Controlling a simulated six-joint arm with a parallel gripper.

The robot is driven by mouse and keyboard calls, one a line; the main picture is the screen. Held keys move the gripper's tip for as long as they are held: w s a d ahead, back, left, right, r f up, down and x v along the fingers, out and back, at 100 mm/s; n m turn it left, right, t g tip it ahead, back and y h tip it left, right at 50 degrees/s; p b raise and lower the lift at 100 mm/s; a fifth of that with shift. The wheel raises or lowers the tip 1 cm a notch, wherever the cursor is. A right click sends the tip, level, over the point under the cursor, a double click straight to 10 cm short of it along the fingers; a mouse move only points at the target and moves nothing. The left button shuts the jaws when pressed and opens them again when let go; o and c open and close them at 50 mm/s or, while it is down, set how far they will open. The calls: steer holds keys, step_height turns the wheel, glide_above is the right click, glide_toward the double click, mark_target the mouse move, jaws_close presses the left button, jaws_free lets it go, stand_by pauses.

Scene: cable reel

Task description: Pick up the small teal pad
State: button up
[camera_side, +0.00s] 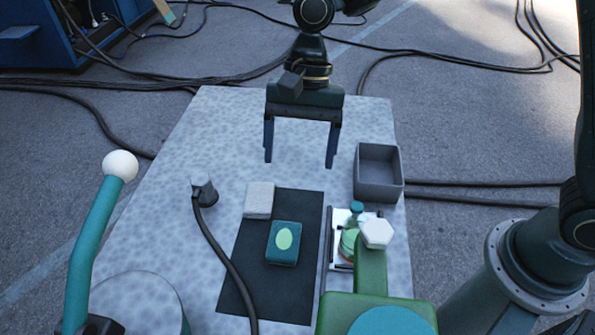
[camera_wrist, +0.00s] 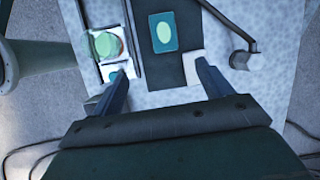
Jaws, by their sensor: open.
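The small teal pad (camera_side: 283,254) lies flat on a dark mat (camera_side: 303,208) in the side view. It has a pale green oval on its top. In the wrist view the teal pad (camera_wrist: 157,42) shows near the top, beyond the fingertips. My gripper (camera_side: 298,165) is open and empty, above the far part of the table. It is apart from the pad, farther back in the side view. Its two fingers also show in the wrist view (camera_wrist: 162,72).
A light grey block (camera_side: 259,200) sits at the mat's far left corner. A grey open box (camera_side: 378,184) stands at the right. A white-knobbed teal lever (camera_side: 93,240) and a green part with a white hexagonal knob (camera_side: 376,234) stand in front.

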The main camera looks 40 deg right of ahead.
steer(key=shift+w+a+f+m+g, duration=0.15)
steer(key=shift+a+f+m+g, duration=0.25)
steer(key=shift+a+f, duration=0.75)
steer(key=shift+d+f, duration=0.1)
glide_above(284, 239)
steer(key=w+d, duration=0.2)
steer(key=shift+s+f, duration=0.15)
steer(key=shift+f, duration=3.8)
steer(key=shift+f, duration=0.1)
steer(key=shift+x, duration=2.5)
steer(key=shift+a, duration=0.1)
steer(key=shift+c, duration=0.5)
steer(key=c, duration=1.1)
steer(key=shift+o, duration=0.2)
